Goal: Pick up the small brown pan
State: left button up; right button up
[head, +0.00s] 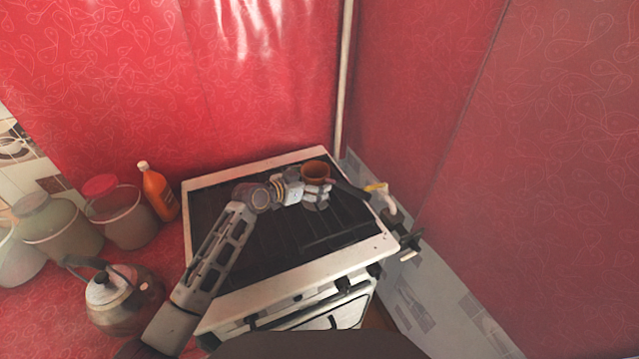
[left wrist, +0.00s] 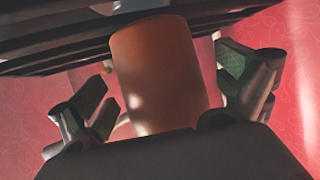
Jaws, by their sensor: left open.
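The small brown pan (head: 315,170) is on the stove's dark top, toward the back right, with a dark handle (head: 350,190) that seems to run to the right. My left gripper (head: 324,188) is right at the pan, on its near side. In the left wrist view the brown pan body (left wrist: 160,80) fills the space between the two open fingers, one on each side, with gaps still visible. The pan's base and its contact with the stove are hard to make out. My right gripper is not in view.
The white-edged stove (head: 260,300) stands in the corner by red walls. A yellow and pale item (head: 384,194) lies beyond the handle. On the red counter at left are an orange bottle (head: 158,190), a kettle (head: 122,298), a red-lidded bucket (head: 122,220) and other containers.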

pick_arm(q)
jog(key=shift+x, duration=0.8)
jog(key=c, duration=1.4)
jog(key=shift+r, duration=0.1)
jog(key=shift+c, duration=1.1)
jog(key=shift+w, duration=0.1)
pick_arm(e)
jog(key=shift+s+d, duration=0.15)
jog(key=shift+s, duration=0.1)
